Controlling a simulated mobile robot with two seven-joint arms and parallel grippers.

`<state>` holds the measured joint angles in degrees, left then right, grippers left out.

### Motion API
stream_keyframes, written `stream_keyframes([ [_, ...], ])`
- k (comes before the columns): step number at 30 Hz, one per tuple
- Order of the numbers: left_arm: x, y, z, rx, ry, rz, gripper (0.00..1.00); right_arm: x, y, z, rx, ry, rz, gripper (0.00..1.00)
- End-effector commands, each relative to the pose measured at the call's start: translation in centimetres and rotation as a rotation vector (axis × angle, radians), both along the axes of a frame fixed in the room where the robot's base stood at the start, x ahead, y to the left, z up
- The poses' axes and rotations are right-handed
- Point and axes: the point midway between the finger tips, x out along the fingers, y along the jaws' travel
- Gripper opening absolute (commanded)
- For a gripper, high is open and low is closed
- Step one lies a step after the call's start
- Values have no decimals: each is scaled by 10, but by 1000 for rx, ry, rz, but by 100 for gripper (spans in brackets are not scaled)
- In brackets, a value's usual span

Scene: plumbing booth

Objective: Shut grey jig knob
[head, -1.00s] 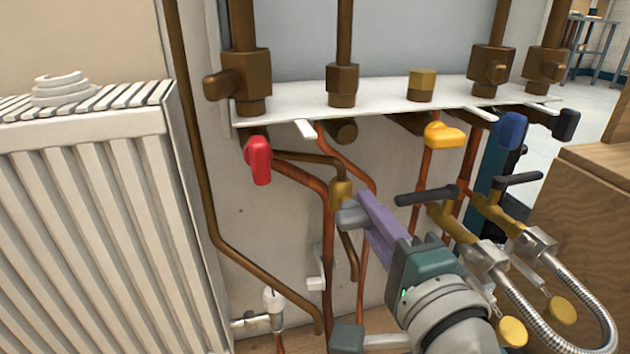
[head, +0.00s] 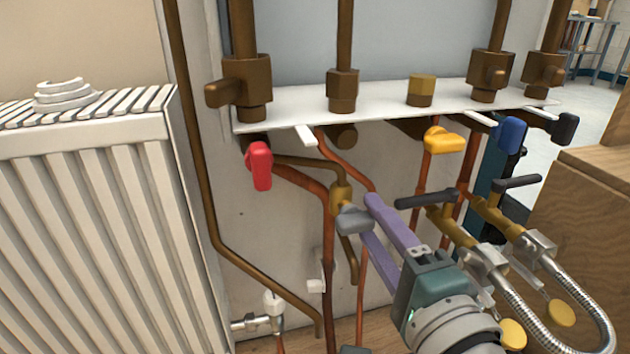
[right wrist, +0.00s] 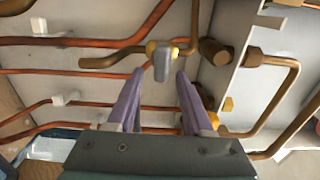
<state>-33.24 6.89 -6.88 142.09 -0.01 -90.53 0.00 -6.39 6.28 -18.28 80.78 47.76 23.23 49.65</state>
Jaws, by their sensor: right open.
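The grey jig knob (head: 354,221) sits on a small brass valve body (head: 341,195) on the brown pipe below the white shelf. In the right wrist view the knob (right wrist: 162,64) is centred just beyond the fingertips. My right gripper (head: 367,218) has two purple fingers and is open, with its fingertips close around the knob's near end. The right wrist view shows the open fingers (right wrist: 161,77) on either side of the knob's line, with a gap to each. Whether they touch it cannot be told. My left gripper is not in view.
A red handle (head: 260,166) hangs left of the knob, and a yellow handle (head: 443,140) and a blue handle (head: 512,135) hang right. Black levers (head: 426,197) and braided hoses (head: 585,300) lie close to my right gripper. A white radiator (head: 90,220) stands left.

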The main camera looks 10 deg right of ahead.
Motion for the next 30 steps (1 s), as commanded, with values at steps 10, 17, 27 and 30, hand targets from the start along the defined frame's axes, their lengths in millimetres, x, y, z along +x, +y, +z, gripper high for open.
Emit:
stream_keyframes([
  [10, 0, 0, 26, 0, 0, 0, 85, -68, -2, 2, -1, 5, 2, 51],
  [17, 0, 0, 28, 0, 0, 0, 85, -83, -3, 1, 0, 1, 2, 51],
  [27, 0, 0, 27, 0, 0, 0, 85, -83, -3, 0, 0, 0, 2, 51],
  [30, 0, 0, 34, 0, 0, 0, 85, -82, -1, 7, -7, 4, 9, 51],
])
